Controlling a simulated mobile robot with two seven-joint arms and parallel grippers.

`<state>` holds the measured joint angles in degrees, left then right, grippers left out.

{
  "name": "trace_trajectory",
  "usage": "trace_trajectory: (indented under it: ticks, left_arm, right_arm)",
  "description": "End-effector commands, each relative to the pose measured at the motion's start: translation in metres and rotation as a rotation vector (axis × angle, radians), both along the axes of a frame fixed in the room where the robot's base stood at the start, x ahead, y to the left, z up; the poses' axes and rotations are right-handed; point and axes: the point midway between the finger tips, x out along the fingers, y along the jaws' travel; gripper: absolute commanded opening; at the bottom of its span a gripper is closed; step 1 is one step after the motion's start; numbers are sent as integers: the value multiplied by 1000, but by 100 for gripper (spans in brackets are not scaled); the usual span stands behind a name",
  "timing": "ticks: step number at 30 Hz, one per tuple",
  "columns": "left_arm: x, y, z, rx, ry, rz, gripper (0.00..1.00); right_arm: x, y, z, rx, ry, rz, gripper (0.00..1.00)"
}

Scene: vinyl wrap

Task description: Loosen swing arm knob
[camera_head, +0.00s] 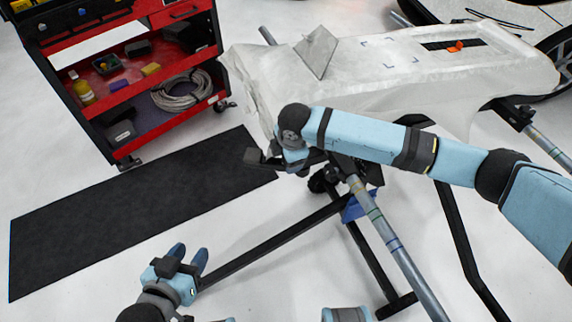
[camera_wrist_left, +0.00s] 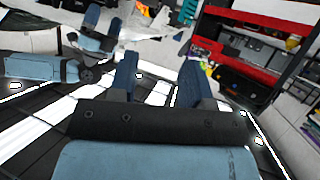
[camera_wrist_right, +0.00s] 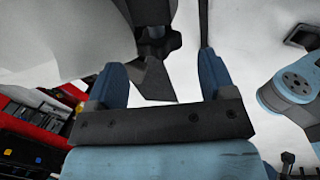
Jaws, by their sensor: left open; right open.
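The black swing arm knob (camera_wrist_right: 158,42) is lobed and sits on a dark post in the right wrist view. It lies just beyond my right gripper (camera_wrist_right: 160,70), between the lines of its two spread fingers, with no visible contact. In the head view the knob (camera_head: 319,182) appears as a small dark shape beside the stand's top joint, just below my right gripper (camera_head: 299,166), whose fingers are mostly hidden by its own wrist. My left gripper (camera_head: 188,258) is open and empty at the lower left, far from the knob. Its spread fingers also show in the left wrist view (camera_wrist_left: 158,72).
A white-wrapped panel (camera_head: 445,88) lies above the stand, whose legs and striped tube (camera_head: 378,222) run toward me. A red tool cart (camera_head: 128,86) stands at upper left, and a black mat (camera_head: 130,215) lies on the floor. The floor between my grippers is mostly open, crossed by a black bar (camera_head: 265,243).

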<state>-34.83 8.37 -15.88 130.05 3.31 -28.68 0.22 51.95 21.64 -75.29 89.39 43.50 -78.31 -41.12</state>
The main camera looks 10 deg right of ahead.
Motion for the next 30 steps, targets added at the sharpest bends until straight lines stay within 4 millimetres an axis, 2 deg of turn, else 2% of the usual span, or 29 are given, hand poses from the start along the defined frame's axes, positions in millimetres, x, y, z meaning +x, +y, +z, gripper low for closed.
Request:
trace_trajectory:
  ticks: [1,3,9,20,21,27,30]
  left_arm:
    - [4,-3,3,-15,-31,-4,45]
    - [7,-7,11,-33,-65,-10,45]
    - [12,-14,25,-68,-128,-19,45]
    - [13,-15,30,-78,-145,-22,45]
    - [13,-15,30,-78,-145,-22,45]
    - [13,-15,30,-77,-145,-22,45]
    - [13,-15,31,-77,-145,-22,45]
  right_arm:
    - [3,1,-14,-1,2,-1,76]
    - [6,2,-25,0,0,0,76]
    - [12,4,-46,0,0,0,76]
    - [13,4,-51,1,-1,0,76]
    - [13,4,-51,1,-1,0,74]
    - [13,4,-51,1,-1,0,28]
    - [13,4,-50,1,0,0,27]
